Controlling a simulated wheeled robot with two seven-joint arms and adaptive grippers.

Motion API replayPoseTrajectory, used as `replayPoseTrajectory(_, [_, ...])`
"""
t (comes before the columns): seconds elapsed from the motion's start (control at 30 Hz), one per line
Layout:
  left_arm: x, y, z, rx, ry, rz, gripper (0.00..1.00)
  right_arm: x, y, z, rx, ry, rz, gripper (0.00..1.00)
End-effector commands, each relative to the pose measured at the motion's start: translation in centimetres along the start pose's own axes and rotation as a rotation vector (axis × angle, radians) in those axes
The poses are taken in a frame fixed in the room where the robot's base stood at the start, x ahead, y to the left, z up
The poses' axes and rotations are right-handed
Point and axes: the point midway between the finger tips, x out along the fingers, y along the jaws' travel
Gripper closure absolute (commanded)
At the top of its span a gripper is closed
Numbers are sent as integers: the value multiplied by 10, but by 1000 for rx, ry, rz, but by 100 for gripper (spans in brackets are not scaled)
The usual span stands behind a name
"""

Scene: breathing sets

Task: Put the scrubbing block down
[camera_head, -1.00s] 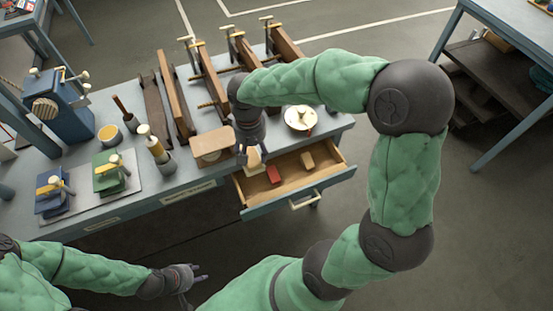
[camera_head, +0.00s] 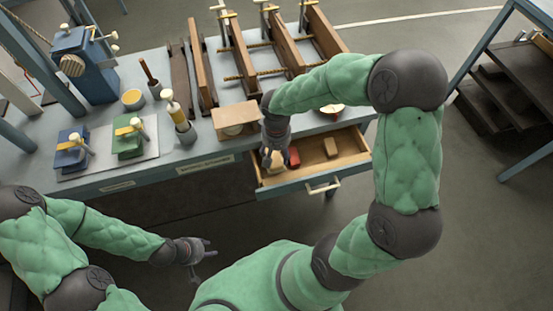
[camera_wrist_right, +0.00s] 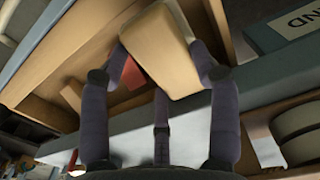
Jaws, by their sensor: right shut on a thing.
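My right gripper (camera_head: 270,156) is over the left end of an open drawer (camera_head: 357,161). In the right wrist view its fingers (camera_wrist_right: 160,75) are shut on a pale tan block (camera_wrist_right: 163,48), the scrubbing block by its look. In the head view the block (camera_head: 278,166) is partly hidden by the fingers. I cannot tell whether it touches the drawer floor. My left gripper (camera_head: 207,249) is open and empty, low in front of the bench.
A red block (camera_head: 294,156) and a small wooden block (camera_head: 330,147) lie in the drawer. A wooden box (camera_head: 235,118) stands on the bench (camera_head: 190,150) left of the drawer. Clamps with long boards stand behind. The drawer's right part has free room.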

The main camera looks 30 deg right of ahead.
Motion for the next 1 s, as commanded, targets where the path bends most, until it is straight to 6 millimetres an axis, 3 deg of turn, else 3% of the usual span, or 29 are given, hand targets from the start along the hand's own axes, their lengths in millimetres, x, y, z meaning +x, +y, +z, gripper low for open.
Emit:
replayPoseTrajectory(0.2, [12, -4, 0, 0, 0, 0, 60, 39, 0, 0, 0, -1, 0, 80])
replayPoseTrajectory(0.67, [16, -6, -1, 0, 0, 0, 60, 46, 0, 0, 0, 1, 0, 80])
replayPoseTrajectory(0.7, [15, -5, -1, 0, 0, 0, 60, 45, 0, 0, 0, 0, 0, 28])
replayPoseTrajectory(1.0, [15, -5, -1, 0, 0, 0, 60, 44, 0, 0, 0, 0, 0, 28])
